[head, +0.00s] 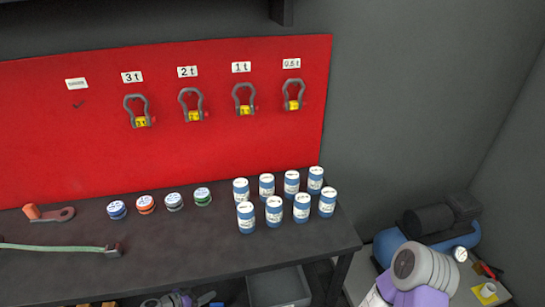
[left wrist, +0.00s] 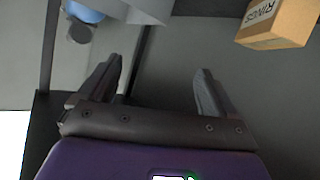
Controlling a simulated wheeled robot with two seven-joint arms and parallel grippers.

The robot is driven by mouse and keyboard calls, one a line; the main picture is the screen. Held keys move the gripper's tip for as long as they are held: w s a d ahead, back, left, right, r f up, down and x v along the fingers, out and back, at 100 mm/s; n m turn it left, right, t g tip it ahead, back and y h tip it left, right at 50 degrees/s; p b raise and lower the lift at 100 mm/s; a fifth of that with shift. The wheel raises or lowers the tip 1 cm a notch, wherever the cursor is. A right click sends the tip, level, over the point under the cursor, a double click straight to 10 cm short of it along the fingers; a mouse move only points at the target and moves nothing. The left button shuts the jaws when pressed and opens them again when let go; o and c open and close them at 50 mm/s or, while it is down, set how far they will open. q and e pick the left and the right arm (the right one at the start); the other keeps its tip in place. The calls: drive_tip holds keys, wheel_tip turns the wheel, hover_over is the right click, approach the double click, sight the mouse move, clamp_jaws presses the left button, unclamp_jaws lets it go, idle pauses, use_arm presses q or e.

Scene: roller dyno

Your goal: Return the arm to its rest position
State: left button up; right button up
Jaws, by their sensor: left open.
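My left gripper (left wrist: 158,78) shows in the left wrist view with its two dark fingers spread apart and nothing between them. It is open and clear of the things around it there. In the head view, a small part of what looks like my left gripper (head: 180,299) shows at the bottom edge, below the front edge of the workbench. Most of that arm is out of frame. A purple and grey link of mine shows at the lower right. My right gripper is not seen.
The dark workbench (head: 190,255) carries several blue-and-white canisters (head: 274,211), several small round tins (head: 146,204), an orange-ended tool (head: 48,213) and a green strap (head: 55,247). Shackles hang on the red board (head: 220,130). A grey bin (head: 279,288) and a RINGS box (left wrist: 279,22) are nearby.

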use_arm(q)
drive_tip(key=d+r+g+h, duration=0.1)
drive_tip(key=d+r+g, duration=0.15)
drive_tip(key=d, duration=0.85)
drive_tip(key=s+d+r+n+g, duration=0.1)
drive_tip(key=s+d+g, duration=0.1)
drive_tip(key=s+d, duration=0.35)
drive_tip(key=s+d+r+g, duration=0.2)
drive_tip(key=s+d, duration=0.1)
drive_tip(key=d, duration=0.5)
drive_tip(key=s+n+g+y, duration=0.3)
drive_tip(key=s+n+y, duration=0.15)
drive_tip(key=s, duration=0.95)
drive_tip(key=s+a+r+n+y+p, duration=0.1)
drive_tip(key=s+a+r+n+p, duration=0.3)
drive_tip(key=r, duration=0.3)
drive_tip(key=shift+s+a+r+t+y+p, duration=0.15)
drive_tip(key=shift+s+a+t+y+p, duration=0.2)
drive_tip(key=shift+s+a, duration=0.55)
